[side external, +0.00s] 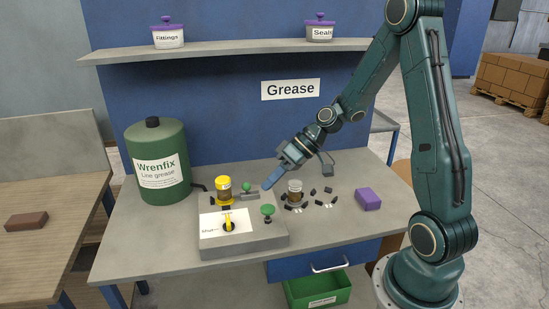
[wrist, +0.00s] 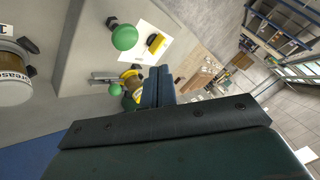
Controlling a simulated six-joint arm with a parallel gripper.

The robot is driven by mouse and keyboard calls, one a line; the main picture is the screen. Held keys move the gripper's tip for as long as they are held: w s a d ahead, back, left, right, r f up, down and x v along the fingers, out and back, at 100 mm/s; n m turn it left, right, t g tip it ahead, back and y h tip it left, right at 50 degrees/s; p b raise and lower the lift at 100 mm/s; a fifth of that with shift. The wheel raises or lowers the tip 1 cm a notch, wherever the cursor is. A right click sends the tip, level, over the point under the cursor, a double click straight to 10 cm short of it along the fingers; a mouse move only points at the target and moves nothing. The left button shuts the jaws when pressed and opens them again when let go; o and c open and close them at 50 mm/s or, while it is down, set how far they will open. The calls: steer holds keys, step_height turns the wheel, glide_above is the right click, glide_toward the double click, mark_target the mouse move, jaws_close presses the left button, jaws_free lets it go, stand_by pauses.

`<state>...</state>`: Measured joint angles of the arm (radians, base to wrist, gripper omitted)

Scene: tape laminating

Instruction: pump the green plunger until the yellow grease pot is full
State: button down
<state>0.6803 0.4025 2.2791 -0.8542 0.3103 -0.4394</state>
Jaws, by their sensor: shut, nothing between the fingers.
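The yellow grease pot (side external: 223,190) stands on the bench with yellow at top and bottom and a brown middle; its fill level is too small to read. It is partly hidden in the wrist view (wrist: 133,76). Two green knobs show: one (side external: 247,187) on a low grey piece beside the pot, and a larger one (side external: 268,210) on a stem on the grey box. The wrist view shows both, the larger (wrist: 124,37) and the smaller (wrist: 115,89). My gripper (side external: 267,188) is shut and empty, tilted down, just right of the smaller knob, apparently apart from it.
A green Wrenfix tank (side external: 160,185) stands left of the pot. The grey box (side external: 245,241) carries a yellow lever (side external: 229,225). A labelled jar (side external: 295,190) and several small dark parts lie right of my gripper, then a purple block (side external: 368,198).

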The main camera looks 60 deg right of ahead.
mark_target(268, 208)
steer(key=shift+f, duration=2.05)
steer(key=shift+f, duration=1.75)
stand_by(2.9)
steer(key=shift+r, duration=1.75)
